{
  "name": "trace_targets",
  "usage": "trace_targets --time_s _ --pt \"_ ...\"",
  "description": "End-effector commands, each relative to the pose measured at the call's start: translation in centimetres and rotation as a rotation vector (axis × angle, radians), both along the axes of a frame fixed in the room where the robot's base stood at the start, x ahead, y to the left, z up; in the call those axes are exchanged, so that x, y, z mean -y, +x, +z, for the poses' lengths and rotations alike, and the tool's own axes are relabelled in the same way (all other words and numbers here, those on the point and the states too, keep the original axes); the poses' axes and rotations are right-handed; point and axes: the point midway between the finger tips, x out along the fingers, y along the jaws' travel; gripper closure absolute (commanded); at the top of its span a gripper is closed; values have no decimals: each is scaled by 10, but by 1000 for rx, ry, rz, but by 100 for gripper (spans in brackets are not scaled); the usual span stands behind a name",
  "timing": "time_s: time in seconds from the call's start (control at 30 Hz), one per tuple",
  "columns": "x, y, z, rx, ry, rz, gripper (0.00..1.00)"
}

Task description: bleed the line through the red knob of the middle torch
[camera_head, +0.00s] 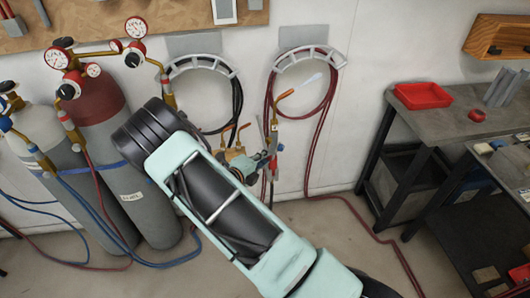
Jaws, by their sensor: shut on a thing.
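A torch (275,128) with a copper-coloured tip stands upright in front of the right hose hanger. A pale bluish-white streak (311,80) extends up and right from its tip. My gripper (270,157), mostly behind my pale green arm, is shut at the valve end of the right-hand torch.
Gas cylinders (97,105) with gauges stand at left, close to my arm. Red hose (329,120) hangs on the right hanger and runs along the floor. A workbench (440,128) with a red tray (422,96) stands at right. The floor between is mostly clear.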

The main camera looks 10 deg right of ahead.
Motion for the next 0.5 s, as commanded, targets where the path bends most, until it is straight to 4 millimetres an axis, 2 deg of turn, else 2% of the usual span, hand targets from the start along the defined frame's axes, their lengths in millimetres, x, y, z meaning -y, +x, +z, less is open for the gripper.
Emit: trace_targets --time_s 0.5 --pt "-2 2 -1 -213 -220 0 100"
